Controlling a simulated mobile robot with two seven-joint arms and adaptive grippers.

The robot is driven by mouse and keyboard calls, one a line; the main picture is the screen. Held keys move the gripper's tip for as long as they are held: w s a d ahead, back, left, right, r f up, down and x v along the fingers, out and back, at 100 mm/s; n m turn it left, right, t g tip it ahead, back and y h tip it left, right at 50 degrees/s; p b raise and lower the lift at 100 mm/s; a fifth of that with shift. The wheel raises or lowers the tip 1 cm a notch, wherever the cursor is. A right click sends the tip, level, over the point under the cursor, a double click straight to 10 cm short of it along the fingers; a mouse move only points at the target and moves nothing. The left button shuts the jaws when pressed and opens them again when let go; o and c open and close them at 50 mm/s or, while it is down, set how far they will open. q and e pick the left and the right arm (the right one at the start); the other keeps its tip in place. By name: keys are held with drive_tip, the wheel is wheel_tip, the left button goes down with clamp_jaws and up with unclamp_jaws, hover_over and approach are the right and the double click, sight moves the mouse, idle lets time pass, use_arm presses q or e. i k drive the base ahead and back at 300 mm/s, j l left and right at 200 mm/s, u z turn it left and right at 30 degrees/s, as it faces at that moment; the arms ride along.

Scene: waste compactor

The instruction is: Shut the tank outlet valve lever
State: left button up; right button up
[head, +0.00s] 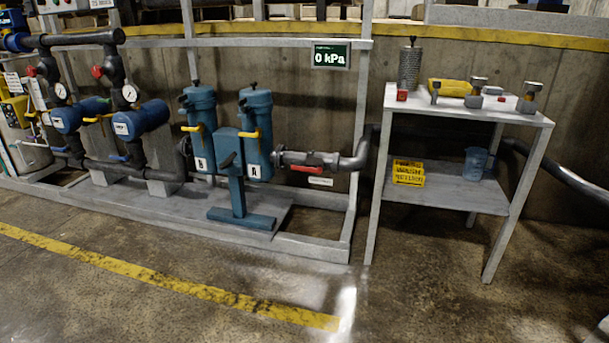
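A red lever (307,169) sits on a valve in the grey pipe to the right of the filter marked A. It lies roughly along the pipe, and a small label below it is too small to read. Blue levers (118,157) show low by the pumps at the left, and yellow levers (250,134) show on the filters. A pale tank (30,155) is partly in view at the far left edge. I cannot tell from any readable label which lever is the tank outlet one. Neither of my grippers is in view.
Two blue pumps (141,119) and two teal filters (257,115) stand on a grey skid (275,240). A display (331,55) reads 0 kPa. A grey table (468,110) with parts on top stands at the right. The floor in front is clear, with a yellow line (170,282).

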sight(318, 170)
drive_tip(key=z, duration=0.3)
drive_tip(key=i+j+z, duration=0.2)
drive_tip(key=z, duration=0.15)
drive_tip(key=i+j+z, duration=0.15)
drive_tip(key=j+z, duration=0.2)
drive_tip(key=i+j+z, duration=0.15)
drive_tip(key=j+z, duration=0.55)
drive_tip(key=i+j+z, duration=0.1)
drive_tip(key=j+z, duration=0.25)
drive_tip(key=j, duration=0.1)
